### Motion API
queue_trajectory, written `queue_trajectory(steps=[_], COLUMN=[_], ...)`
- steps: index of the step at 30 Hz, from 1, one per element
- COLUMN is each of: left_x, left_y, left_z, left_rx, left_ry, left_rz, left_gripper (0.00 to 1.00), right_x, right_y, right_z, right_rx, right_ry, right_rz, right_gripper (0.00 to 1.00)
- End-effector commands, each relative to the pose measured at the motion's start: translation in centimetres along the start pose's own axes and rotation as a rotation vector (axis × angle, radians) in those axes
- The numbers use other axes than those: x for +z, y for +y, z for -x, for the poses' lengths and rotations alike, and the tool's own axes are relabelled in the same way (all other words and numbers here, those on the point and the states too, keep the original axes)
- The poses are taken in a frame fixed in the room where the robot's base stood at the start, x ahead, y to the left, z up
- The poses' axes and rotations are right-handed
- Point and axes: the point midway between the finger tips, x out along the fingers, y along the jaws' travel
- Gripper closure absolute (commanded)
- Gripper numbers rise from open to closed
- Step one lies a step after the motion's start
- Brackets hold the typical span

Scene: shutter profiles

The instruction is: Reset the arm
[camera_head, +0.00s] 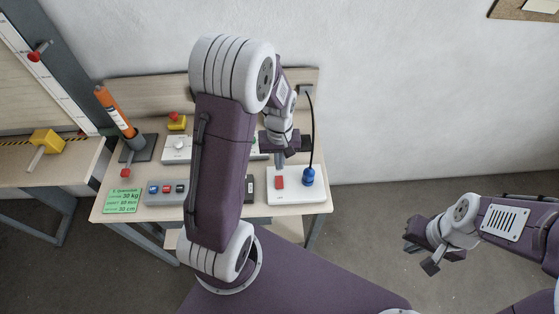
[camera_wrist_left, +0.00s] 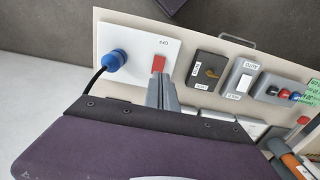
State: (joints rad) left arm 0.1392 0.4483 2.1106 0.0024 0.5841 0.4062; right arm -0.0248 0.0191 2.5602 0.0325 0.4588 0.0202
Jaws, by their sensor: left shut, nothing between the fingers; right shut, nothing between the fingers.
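My left arm rises across the middle of the head view. Its gripper (camera_head: 279,157) hangs above the back right part of the small table (camera_head: 250,211), shut and empty. In the left wrist view the closed fingers (camera_wrist_left: 163,92) point toward the white plate with a red switch (camera_wrist_left: 158,64) and a blue plug (camera_wrist_left: 113,60). They look apart from it, though the exact gap cannot be told. My right gripper (camera_head: 424,257) is at the right, over open floor, shut and holding nothing.
The white switch plate (camera_head: 310,196) with the blue plug (camera_head: 308,176) and cable is at the table's right. A button box (camera_head: 166,192), green card (camera_head: 122,198) and orange tool (camera_head: 116,114) stand left. My left arm hides the table's middle. Another bench is further left.

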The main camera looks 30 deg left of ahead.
Motion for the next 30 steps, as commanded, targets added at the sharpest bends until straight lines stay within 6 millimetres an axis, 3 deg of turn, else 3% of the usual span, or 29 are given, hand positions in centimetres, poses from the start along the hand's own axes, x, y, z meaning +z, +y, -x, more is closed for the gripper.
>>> queue_trajectory(steps=[6,20,23,25,27,30], left_x=[0.3,0.3,0.2,1.6,4.8,9.0], left_y=[0.0,0.0,0.8,1.8,1.8,0.8], left_z=[1.4,1.4,0.7,0.2,-0.7,-1.8], left_rx=[0.000,0.000,0.010,0.028,0.043,0.052], left_ry=[0.000,0.000,0.021,0.057,0.078,0.094], left_rz=[0.000,0.000,-0.021,-0.067,-0.156,-0.334], left_gripper=[1.00,1.00,1.00,1.00,1.00,1.00], right_x=[0.0,0.0,0.1,0.4,0.6,0.7], right_y=[0.0,0.0,0.0,0.1,0.1,0.1], right_z=[-0.1,-0.1,-1.6,-4.0,-6.0,-7.0], right_rx=[0.000,0.000,0.000,0.000,0.000,0.000], right_ry=[0.000,0.000,0.001,0.001,0.000,-0.001], right_rz=[0.000,0.000,0.000,0.000,0.000,0.000], right_gripper=[1.00,1.00,1.00,1.00,1.00,1.00])
